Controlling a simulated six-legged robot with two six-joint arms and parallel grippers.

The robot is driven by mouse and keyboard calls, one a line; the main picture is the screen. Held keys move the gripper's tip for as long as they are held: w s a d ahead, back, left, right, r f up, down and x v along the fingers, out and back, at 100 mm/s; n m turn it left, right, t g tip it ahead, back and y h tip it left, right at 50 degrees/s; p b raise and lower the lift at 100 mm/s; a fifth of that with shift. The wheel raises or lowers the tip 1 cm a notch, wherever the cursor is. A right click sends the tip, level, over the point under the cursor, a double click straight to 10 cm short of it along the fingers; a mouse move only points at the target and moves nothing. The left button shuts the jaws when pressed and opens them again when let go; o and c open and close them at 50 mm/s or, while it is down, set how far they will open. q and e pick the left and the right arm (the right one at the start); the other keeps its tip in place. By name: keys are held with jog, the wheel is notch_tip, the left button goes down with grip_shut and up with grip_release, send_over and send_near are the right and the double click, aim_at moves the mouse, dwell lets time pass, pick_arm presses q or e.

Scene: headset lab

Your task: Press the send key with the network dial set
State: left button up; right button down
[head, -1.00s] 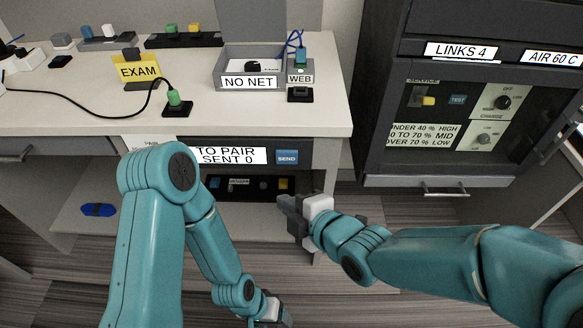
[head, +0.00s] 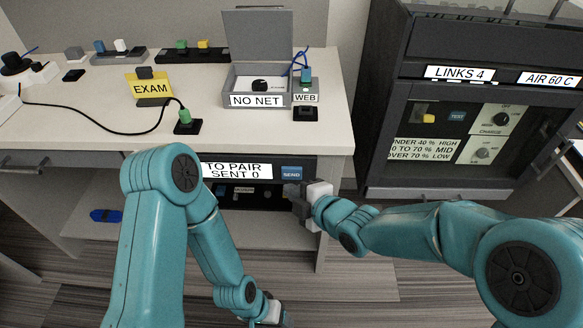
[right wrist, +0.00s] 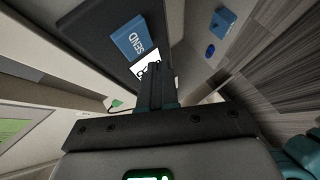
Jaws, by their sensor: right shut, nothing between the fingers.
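The blue SEND key (head: 291,173) is on the dark front panel under the desk top, right of a display (head: 237,171) reading "TO PAIR SENT 0". My right gripper (head: 289,190) is shut and empty, just below the key in the head view. In the right wrist view the key (right wrist: 130,38) is beyond and left of the shut fingertips (right wrist: 154,70); I cannot tell whether they touch. The black network dial (head: 259,85) is in an open grey box (head: 238,85) labelled "NO NET". My left gripper (head: 277,314) is low at the bottom edge, its fingers unclear.
A plug (head: 306,75) labelled "WEB" stands beside the box. A yellow "EXAM" sign (head: 151,88) and a cabled green plug (head: 184,117) are on the desk. A dark cabinet (head: 370,150) stands at the right. A shelf lies below the panel.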

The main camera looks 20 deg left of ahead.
aim_at(284, 177)
jog(key=shift+w+a, duration=0.15)
jog(key=shift+w, duration=0.55)
jog(key=shift+w, duration=0.15)
dwell(1.5)
jog(key=shift+w+a, duration=0.15)
jog(key=shift+w, duration=0.1)
jog(key=shift+w+a, duration=0.1)
jog(key=shift+w, duration=0.3)
dwell(0.6)
dwell(0.3)
jog(key=shift+s+d+b, duration=0.25)
jog(key=shift+s+b, duration=0.55)
jog(key=shift+b, duration=0.05)
